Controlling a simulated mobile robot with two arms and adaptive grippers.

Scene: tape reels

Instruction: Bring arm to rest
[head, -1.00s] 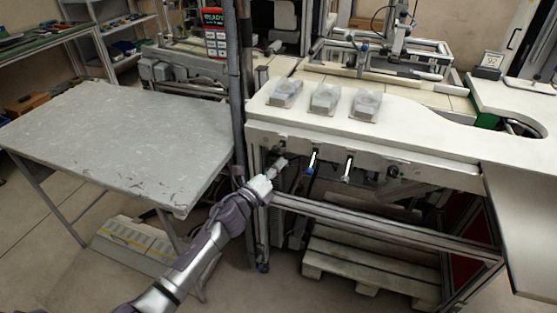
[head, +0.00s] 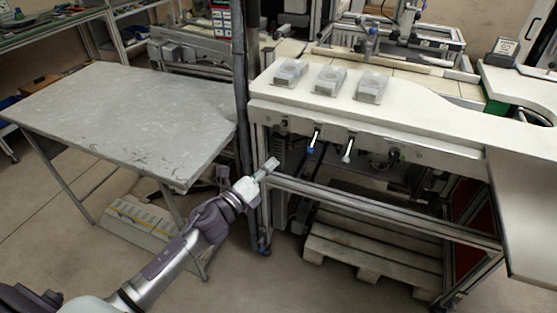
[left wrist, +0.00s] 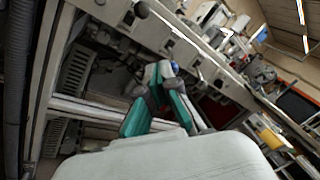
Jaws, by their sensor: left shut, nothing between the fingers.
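My left gripper (head: 268,168) is in front of the left end of the white workbench, below its top and near its front frame. In the left wrist view its fingers (left wrist: 165,72) come together at the tips. It is shut and holds nothing. My left arm comes in from the lower left of the head view. My right gripper is in neither view.
The white workbench (head: 440,112) carries several clear boxes with reels, such as the left one (head: 290,72). A grey table (head: 120,120) stands to the left, beside a dark post (head: 241,90). A wooden pallet (head: 370,255) lies under the workbench. Open floor lies in front.

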